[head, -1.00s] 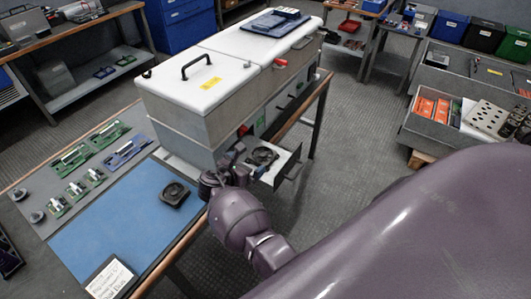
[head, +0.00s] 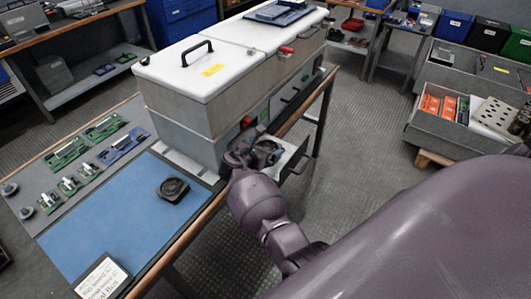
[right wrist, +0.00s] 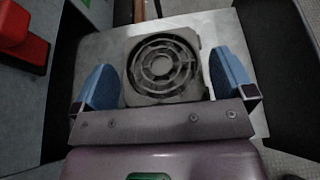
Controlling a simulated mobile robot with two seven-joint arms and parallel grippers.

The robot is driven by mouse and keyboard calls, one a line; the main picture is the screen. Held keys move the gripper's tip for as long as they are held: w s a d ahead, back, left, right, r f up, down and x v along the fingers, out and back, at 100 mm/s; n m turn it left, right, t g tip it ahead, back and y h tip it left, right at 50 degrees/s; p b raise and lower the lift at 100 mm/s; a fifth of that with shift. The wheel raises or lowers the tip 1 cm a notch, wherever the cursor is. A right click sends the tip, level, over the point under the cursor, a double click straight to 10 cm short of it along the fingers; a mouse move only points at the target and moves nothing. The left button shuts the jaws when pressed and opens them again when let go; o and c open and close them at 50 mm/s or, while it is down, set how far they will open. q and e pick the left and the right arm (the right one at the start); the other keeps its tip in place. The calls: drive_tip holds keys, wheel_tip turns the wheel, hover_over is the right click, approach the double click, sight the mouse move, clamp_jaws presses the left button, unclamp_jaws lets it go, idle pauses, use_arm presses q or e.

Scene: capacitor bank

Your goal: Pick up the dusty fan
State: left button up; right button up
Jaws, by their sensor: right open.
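A square fan (right wrist: 163,65) with a round ring grille, greyish as if dusty, lies flat on a pale metal tray (right wrist: 215,28) in the right wrist view. My right gripper (right wrist: 163,72) is open above it, one blue finger on each side, apart from the frame. In the head view my right gripper (head: 266,153) is over the pulled-out tray (head: 293,156) on the side of the grey cabinet and mostly hides this fan. A second, dark fan (head: 173,189) lies on the blue mat (head: 110,215). My left gripper is not in view.
The grey cabinet (head: 205,105) with a white lid stands just behind my right gripper. Green and blue circuit boards (head: 103,127) lie left of the mat, and a printed card (head: 103,278) is at the front. Floor to the right is clear up to a parts bin (head: 450,135).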

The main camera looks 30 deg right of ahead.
drive_tip(key=shift+w+d+f, duration=0.15)
drive_tip(key=shift+d+f, duration=0.4)
drive_tip(key=shift+w+d+r+b, duration=0.1)
drive_tip(key=shift+w+d+b, duration=0.1)
drive_tip(key=shift+d+b, duration=0.15)
drive_tip(key=c, duration=0.8)
drive_tip(key=shift+o, duration=0.2)
drive_tip(key=shift+r, duration=0.1)
